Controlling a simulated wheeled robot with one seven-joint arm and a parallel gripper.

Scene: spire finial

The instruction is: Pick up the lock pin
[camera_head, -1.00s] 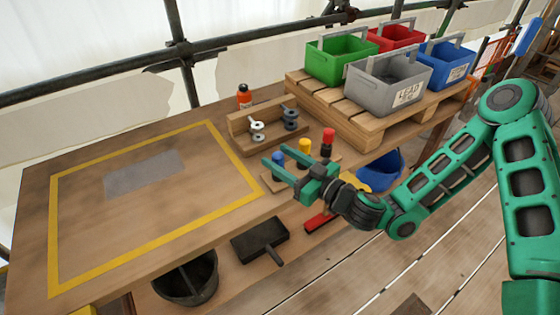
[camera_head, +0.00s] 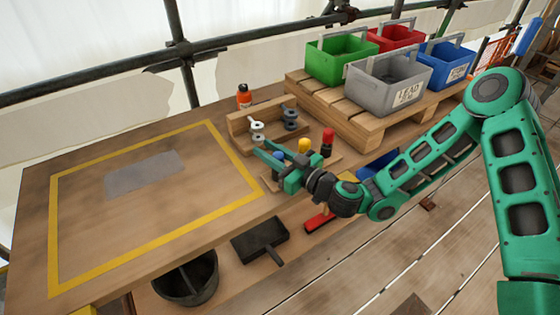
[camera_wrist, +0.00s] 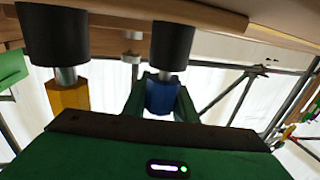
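Three pins with coloured heads stand in a row on a wooden block: a blue one (camera_head: 278,157), a yellow one (camera_head: 304,145) and a red one (camera_head: 327,136). Which is called the lock pin is not marked. My gripper (camera_head: 266,163) is spread at the blue head. In the wrist view, which looks inverted, the blue head (camera_wrist: 163,95) lies between the green fingers (camera_wrist: 161,106), with little gap; contact is unclear. The yellow head (camera_wrist: 68,93) is to its left, above a metal shank and black collar. The red pin is not discernible there.
A wooden holder (camera_head: 243,124) with metal parts and an orange bottle (camera_head: 244,97) stand behind. Grey (camera_head: 380,85), green, red and blue bins sit on a pallet at the back right. The yellow-outlined table area at left is clear except a grey patch (camera_head: 145,173).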

